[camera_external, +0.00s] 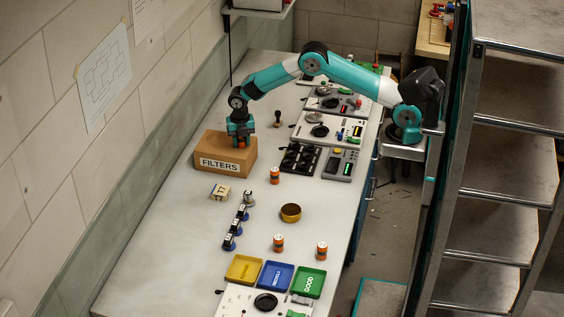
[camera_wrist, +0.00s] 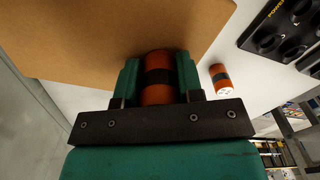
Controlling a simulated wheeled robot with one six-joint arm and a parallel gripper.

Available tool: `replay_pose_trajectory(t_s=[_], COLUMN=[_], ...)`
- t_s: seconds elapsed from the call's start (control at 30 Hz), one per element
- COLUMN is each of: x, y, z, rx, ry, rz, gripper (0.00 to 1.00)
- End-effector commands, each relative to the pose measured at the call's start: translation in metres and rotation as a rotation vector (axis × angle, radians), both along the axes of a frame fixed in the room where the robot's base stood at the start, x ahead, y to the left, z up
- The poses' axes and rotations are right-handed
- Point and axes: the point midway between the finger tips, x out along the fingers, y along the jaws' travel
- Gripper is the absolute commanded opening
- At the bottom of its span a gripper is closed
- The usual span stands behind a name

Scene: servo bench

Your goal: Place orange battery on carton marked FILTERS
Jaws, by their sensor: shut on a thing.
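The orange battery (camera_wrist: 158,92), with a dark band around its middle, is between the two green fingers of my gripper (camera_wrist: 158,80) in the wrist view. My gripper is shut on it. In the external view my gripper (camera_external: 240,139) is at the top of the brown carton marked FILTERS (camera_external: 219,164), and a bit of the orange battery (camera_external: 241,146) shows under the fingers. The carton top (camera_wrist: 90,40) fills the upper left of the wrist view. I cannot tell whether the battery touches the carton.
Other orange batteries stand on the bench (camera_external: 274,175) (camera_external: 278,243) (camera_external: 321,251). A brass bowl (camera_external: 290,212), a dark socket block (camera_external: 299,158) and a meter (camera_external: 340,164) are to the right. Yellow (camera_external: 243,268), blue (camera_external: 276,276) and green (camera_external: 309,282) trays lie in front.

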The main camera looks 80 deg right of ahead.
Motion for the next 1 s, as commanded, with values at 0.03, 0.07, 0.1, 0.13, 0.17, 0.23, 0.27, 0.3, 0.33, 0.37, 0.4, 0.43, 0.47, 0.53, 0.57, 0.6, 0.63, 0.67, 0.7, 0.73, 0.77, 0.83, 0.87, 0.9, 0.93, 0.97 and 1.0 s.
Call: replay_pose_trajectory(t_s=[0.03, 0.07, 0.1, 0.13, 0.17, 0.23, 0.27, 0.3, 0.33, 0.37, 0.4, 0.43, 0.47, 0.53, 0.57, 0.6, 0.63, 0.67, 0.7, 0.73, 0.77, 0.83, 0.87, 0.9, 0.93, 0.97, 1.0], x=[0.0, 0.0, 0.0, 0.0, 0.0, 0.0, 0.0, 0.0, 0.0, 0.0, 0.0, 0.0, 0.0, 0.001, 0.001, 0.001, 0.001, 0.001, 0.001, 0.001, 0.001, 0.001, 0.001, 0.001, 0.001, 0.001, 0.0], y=[0.0, 0.0, 0.0, 0.0, 0.0, 0.0, 0.0, 0.0, 0.0, 0.0, 0.0, 0.0, 0.0, 0.0, 0.0, 0.0, 0.0, 0.0, 0.0, 0.0, 0.0, 0.0, 0.0, 0.0, 0.0, 0.0, 0.0], z=[-0.001, -0.001, -0.001, -0.001, -0.001, -0.001, -0.001, -0.001, -0.001, -0.001, 0.001, 0.002, 0.005, 0.009, 0.013, 0.02, 0.026, 0.032, 0.041, 0.048, 0.055, 0.071, 0.078, 0.086, 0.091, 0.097, 0.103], rx=[0.0, 0.0, 0.0, 0.0, 0.0, 0.0, 0.0, 0.0, 0.0, 0.0, 0.0, 0.0, 0.0, 0.0, 0.0, 0.0, 0.0, 0.0, 0.001, 0.0, 0.0, 0.0, 0.0, 0.0, 0.0, 0.0, 0.0], ry=[0.0, 0.0, 0.0, 0.0, 0.0, 0.0, 0.0, 0.0, 0.0, 0.0, 0.0, 0.0, -0.001, -0.003, -0.004, -0.005, -0.005, -0.005, -0.006, -0.007, -0.005, -0.004, -0.005, -0.005, -0.004, -0.004, -0.003], rz=[0.0, 0.0, 0.0, 0.0, 0.0, 0.0, 0.0, 0.0, 0.0, 0.0, 0.0, 0.0, 0.0, 0.0, 0.0, 0.0, 0.0, 0.0, 0.0, 0.0, 0.0, 0.0, 0.0, 0.0, 0.0, 0.0, 0.0], gripper=[0.39, 0.46, 0.55, 0.6, 0.6, 0.6, 0.6, 0.6, 0.6, 0.6, 0.6, 0.6, 0.6, 0.6, 0.6, 0.6, 0.6, 0.6, 0.6, 0.6, 0.6, 0.6, 0.6, 0.6, 0.6, 0.6, 0.6])
